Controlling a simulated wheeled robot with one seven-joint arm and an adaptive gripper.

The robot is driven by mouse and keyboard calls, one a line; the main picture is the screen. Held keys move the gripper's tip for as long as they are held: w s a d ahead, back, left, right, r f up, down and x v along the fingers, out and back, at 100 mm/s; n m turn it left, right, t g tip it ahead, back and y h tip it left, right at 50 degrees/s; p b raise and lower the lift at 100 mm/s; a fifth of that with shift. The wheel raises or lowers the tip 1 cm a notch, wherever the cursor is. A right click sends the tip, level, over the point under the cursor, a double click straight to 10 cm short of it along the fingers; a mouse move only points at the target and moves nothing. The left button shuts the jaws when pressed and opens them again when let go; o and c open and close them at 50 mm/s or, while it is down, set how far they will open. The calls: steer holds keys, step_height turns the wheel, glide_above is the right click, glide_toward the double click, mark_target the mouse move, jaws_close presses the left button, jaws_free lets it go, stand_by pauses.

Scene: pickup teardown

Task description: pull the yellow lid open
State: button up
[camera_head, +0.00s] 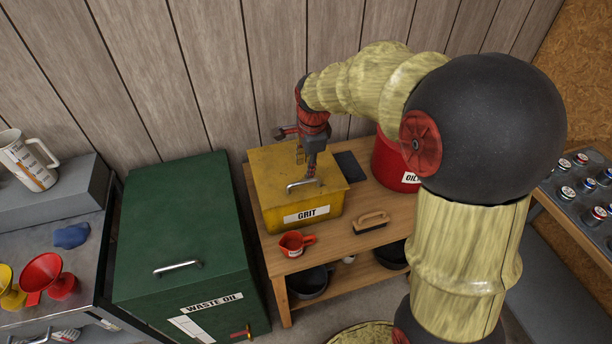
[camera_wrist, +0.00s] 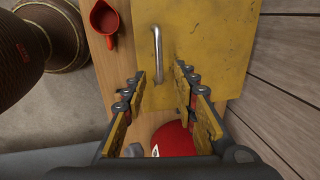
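The yellow lid (camera_head: 285,165) lies shut on the yellow box labelled GRIT, on a wooden bench. Its silver bar handle (camera_head: 304,184) is near the front edge. In the wrist view the lid (camera_wrist: 205,40) fills the upper middle, and the handle (camera_wrist: 157,50) runs up and down there. My gripper (camera_head: 312,172) points down over the lid, close to the handle. In the wrist view my gripper (camera_wrist: 160,72) is open, its fingers apart, with the handle's lower end appearing between the fingertips. The fingers are not closed on it. Height above the lid is hard to tell.
A red bucket (camera_head: 391,160) stands right of the box, partly behind my arm. A red jug (camera_head: 293,243) and a brush (camera_head: 371,222) are on the bench (camera_head: 338,240) in front. A green waste-oil bin (camera_head: 180,230) stands left. The wooden wall (camera_head: 200,70) is close behind.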

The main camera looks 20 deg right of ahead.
mark_target(305, 181)
steer(key=f, duration=0.2)
steer(key=w+f+b, duration=0.1)
steer(key=f, duration=0.1)
steer(key=f+b, duration=0.1)
steer(key=f, duration=0.2)
steer(key=shift+w+f, duration=0.1)
steer(key=shift+w, duration=0.05)
steer(key=shift+c, duration=0.3)
jaws_close()
stand_by(0.5)
